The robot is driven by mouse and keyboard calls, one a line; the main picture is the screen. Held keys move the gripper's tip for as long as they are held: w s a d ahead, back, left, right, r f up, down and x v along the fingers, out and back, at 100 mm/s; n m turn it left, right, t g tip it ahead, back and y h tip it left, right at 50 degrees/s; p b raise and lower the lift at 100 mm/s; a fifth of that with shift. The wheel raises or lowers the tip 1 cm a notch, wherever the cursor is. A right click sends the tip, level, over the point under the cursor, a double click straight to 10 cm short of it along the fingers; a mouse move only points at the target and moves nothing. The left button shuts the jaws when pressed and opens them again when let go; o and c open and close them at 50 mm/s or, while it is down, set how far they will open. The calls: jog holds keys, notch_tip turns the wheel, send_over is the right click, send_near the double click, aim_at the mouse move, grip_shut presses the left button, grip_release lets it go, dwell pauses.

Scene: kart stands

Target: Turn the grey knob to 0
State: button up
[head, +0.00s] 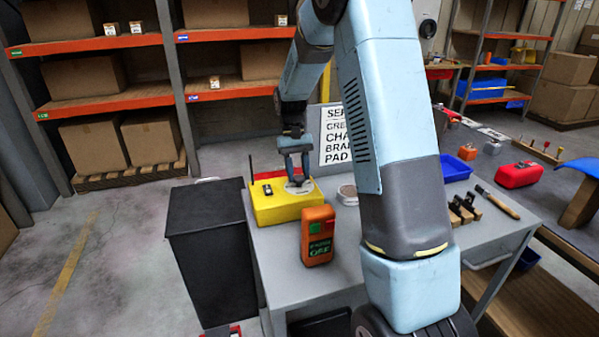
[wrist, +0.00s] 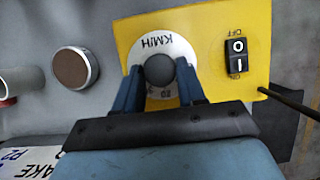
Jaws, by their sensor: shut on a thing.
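The grey knob (wrist: 160,70) is a dark round knob on a white dial marked KM/H (wrist: 178,46), on top of a yellow box (head: 270,212). My gripper (wrist: 160,85) is shut on the knob, with one blue finger on either side of it. In the head view my gripper (head: 296,182) points straight down onto the dial on the yellow box. The fingers hide the lower sides of the dial, so the number that the knob points at cannot be read.
A black O/I switch (wrist: 237,57) and a thin black rod (wrist: 288,100) are beside the dial. An orange device (head: 318,236) stands in front of the yellow box. A round brown-topped tin (wrist: 75,67) is nearby. A sign (head: 336,135) stands behind.

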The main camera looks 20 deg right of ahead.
dwell(0.3)
jog(key=o, duration=1.1)
jog(key=shift+c, duration=0.2)
jog(key=v, duration=1.3)
jog(key=shift+w+r, duration=0.2)
jog(key=shift+r, duration=0.05)
